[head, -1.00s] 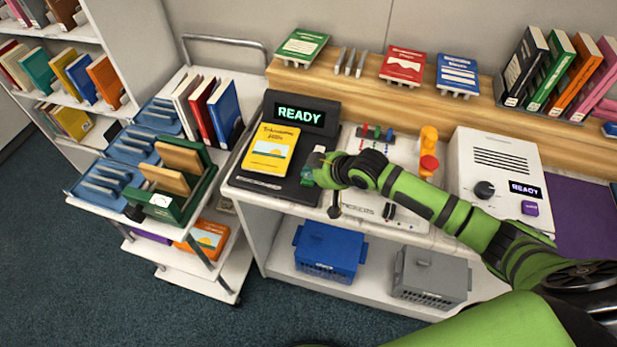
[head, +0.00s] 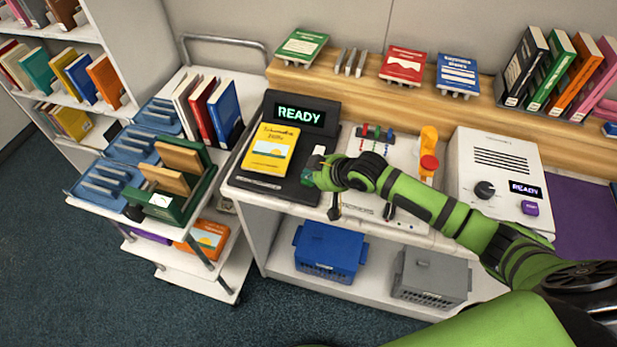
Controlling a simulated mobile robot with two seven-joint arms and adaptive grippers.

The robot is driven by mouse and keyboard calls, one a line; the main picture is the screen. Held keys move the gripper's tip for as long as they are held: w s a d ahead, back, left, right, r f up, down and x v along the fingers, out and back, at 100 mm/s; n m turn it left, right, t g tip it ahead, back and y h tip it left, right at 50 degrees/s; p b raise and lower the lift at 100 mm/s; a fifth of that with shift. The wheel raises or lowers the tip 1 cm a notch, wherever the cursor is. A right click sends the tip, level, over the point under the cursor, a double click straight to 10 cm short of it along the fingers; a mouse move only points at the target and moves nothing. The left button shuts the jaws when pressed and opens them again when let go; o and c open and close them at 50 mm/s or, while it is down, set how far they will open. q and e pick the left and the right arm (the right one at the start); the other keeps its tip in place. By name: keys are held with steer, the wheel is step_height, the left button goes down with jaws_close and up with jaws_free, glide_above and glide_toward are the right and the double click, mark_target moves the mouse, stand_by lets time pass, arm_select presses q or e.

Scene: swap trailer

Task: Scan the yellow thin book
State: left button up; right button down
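The yellow thin book (head: 271,149) lies flat, cover up, on the black scanner pad (head: 292,185). The scanner's display (head: 299,114) behind it reads READY in green. My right gripper (head: 313,176) is at the right side of the pad, to the right of the book and apart from it. Its fingers are small and partly hidden by the wrist, so I cannot tell if they are open or shut. My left gripper is not in view.
A white device (head: 503,165) with a second READY display stands at the right. A cart (head: 120,222) with blue trays and books is at the left. A blue crate (head: 327,252) and a grey crate (head: 430,277) sit on the lower shelf.

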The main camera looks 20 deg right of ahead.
mark_target(310, 182)
steer(key=shift+f, duration=0.45)
stand_by(0.6)
steer(key=shift+r, duration=0.1)
steer(key=shift+r+p, duration=0.75)
steer(key=shift+p, duration=0.05)
step_height(310, 182, up, 5)
steer(key=p, duration=0.5)
steer(key=shift+r, duration=0.1)
steer(key=shift+s, duration=0.1)
stand_by(0.4)
